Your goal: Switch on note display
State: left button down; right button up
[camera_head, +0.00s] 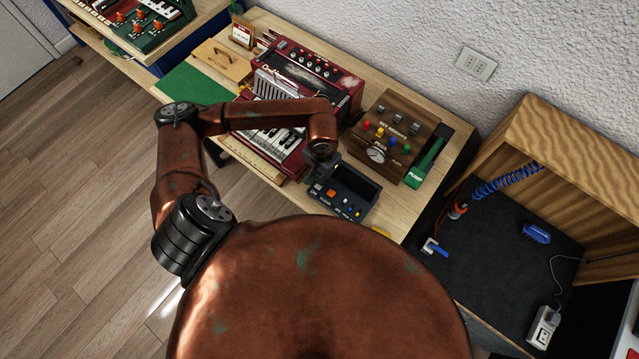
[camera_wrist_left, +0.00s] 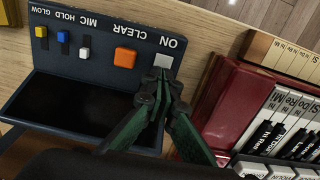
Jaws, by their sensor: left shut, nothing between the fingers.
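The note display is a dark blue box (camera_head: 357,187) with a black screen on the wooden bench. In the left wrist view its panel (camera_wrist_left: 95,22) carries a light grey ON button (camera_wrist_left: 163,61), an orange CLEAR button (camera_wrist_left: 125,58) and MIC, HOLD and GLOW controls. The screen (camera_wrist_left: 75,104) is dark. My left gripper (camera_head: 318,160) is over the display's left end. In the left wrist view its closed green fingertips (camera_wrist_left: 162,77) are right at the ON button's edge; I cannot tell whether they touch it. The right gripper is not in view.
A red accordion-like keyboard (camera_head: 290,85) stands left of the display. A brown box with coloured knobs (camera_head: 395,135) stands behind it. A wooden ruler-like strip (camera_wrist_left: 285,55) lies near the keys. A dark-floored wooden bay (camera_head: 510,235) is at the right.

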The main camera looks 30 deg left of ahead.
pick_arm(q)
jog(key=shift+f, duration=0.2)
jog(key=shift+r, duration=0.1)
jog(key=shift+r+p, duration=1)
jog(key=shift+r, duration=2.45)
jog(key=shift+d, duration=0.1)
